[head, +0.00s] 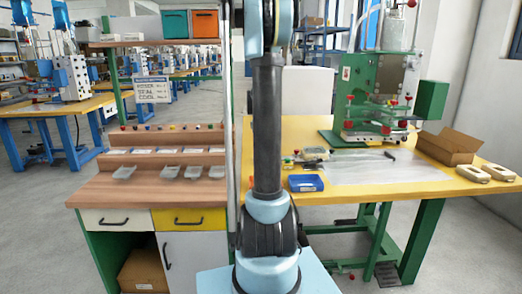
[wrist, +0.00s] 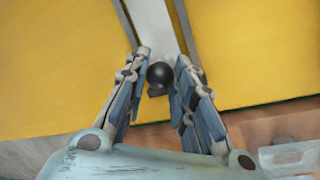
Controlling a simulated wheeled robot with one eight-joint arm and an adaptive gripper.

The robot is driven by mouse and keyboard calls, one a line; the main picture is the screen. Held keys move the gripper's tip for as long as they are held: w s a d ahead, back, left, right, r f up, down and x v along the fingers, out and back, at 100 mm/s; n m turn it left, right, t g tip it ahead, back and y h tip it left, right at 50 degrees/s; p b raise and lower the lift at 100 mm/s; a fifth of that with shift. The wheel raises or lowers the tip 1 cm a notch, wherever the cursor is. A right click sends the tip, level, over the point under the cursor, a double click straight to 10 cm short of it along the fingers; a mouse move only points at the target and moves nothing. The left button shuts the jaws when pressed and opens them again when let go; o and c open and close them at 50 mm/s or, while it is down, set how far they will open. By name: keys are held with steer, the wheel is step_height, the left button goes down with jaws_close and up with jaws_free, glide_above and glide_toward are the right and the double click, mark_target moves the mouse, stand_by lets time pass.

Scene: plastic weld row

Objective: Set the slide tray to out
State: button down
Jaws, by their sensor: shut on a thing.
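In the wrist view my gripper (wrist: 162,64) has its two fingers on either side of a black ball knob (wrist: 160,75) and is shut on it. A pale strip between two dark rails (wrist: 152,22) runs up from behind the knob over a yellow surface. I cannot tell whether the knob is fixed to this strip. In the head view my arm rises out of the top of the picture, so my gripper is hidden there. A green press (head: 380,95) with red knobs stands on the yellow table (head: 300,130). I cannot make out the slide tray or its position for certain.
A wooden bench (head: 95,190) with several grey trays stands at left. A clear sheet (head: 375,168) lies before the press.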

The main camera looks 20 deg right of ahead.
steer(key=shift+w+a, duration=0.1)
steer(key=shift+a, duration=0.2)
steer(key=c, duration=1.3)
jaws_free()
steer(key=shift+r, duration=0.15)
steer(key=r, duration=0.3)
steer(key=s+a+r, duration=0.1)
steer(key=r, duration=0.7)
steer(key=shift+s+a+r, duration=0.2)
steer(key=shift+s+a, duration=0.05)
steer(key=shift+a, duration=0.05)
